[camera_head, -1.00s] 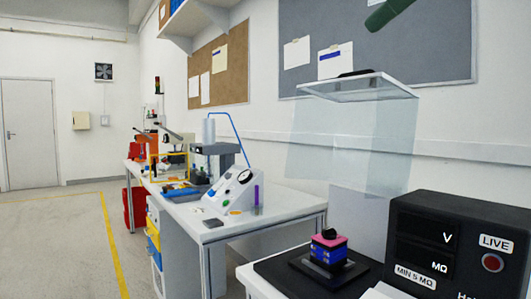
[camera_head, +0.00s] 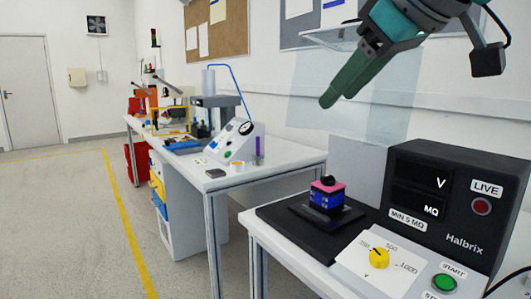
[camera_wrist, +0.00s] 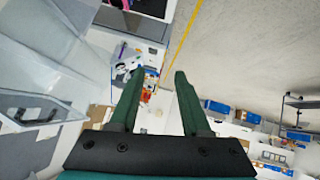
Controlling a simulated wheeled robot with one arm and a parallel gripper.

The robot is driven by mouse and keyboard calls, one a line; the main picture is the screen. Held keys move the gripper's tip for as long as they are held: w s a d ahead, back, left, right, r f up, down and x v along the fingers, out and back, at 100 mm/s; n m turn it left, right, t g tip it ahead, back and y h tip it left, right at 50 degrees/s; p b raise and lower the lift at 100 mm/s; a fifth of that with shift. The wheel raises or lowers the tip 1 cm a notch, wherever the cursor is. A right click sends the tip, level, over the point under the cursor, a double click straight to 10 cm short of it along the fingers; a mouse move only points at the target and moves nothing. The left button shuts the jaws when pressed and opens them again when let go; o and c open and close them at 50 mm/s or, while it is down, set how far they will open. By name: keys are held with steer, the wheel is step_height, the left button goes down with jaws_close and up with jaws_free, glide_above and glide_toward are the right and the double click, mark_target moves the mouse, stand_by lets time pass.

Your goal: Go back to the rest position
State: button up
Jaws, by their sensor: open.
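My gripper (camera_head: 328,99) shows in the head view at the upper right, its green fingers pointing down and left in front of the clear raised cover. In the wrist view my gripper (camera_wrist: 158,88) has its two green fingers apart with nothing between them. The yellow rotary switch (camera_head: 379,258) sits on a white dial panel (camera_head: 358,262) at the lower right, well below and apart from my gripper. Its scale numbers are partly legible.
A black tester (camera_head: 455,215) with a LIVE lamp and green START button (camera_head: 444,282) stands at right. A pink-and-blue block (camera_head: 327,195) sits on a black base. The clear cover (camera_head: 385,95) hangs above it. A long workbench (camera_head: 290,160) stands beyond; the left floor is clear.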

step_height(320, 180, down, 15)
steer(key=m+g+h, duration=0.1)
steer(key=m+g, duration=0.2)
steer(key=s+d+f+m+g+h, duration=0.1)
steer(key=s+f+g, duration=0.1)
steer(key=s+f, duration=0.4)
steer(key=s+d+f+m+g+h, duration=0.1)
steer(key=s+f, duration=0.5)
steer(key=f, duration=1)
steer(key=s+d+f+m+g+h, duration=0.1)
steer(key=s+d+f+m+g, duration=0.1)
steer(key=s+f, duration=0.5)
step_height(320, 180, down, 5)
steer(key=m+g, duration=0.1)
steer(key=g, duration=0.1)
steer(key=shift+d+g, duration=0.2)
steer(key=shift+g, duration=0.1)
steer(key=shift+f, duration=0.15)
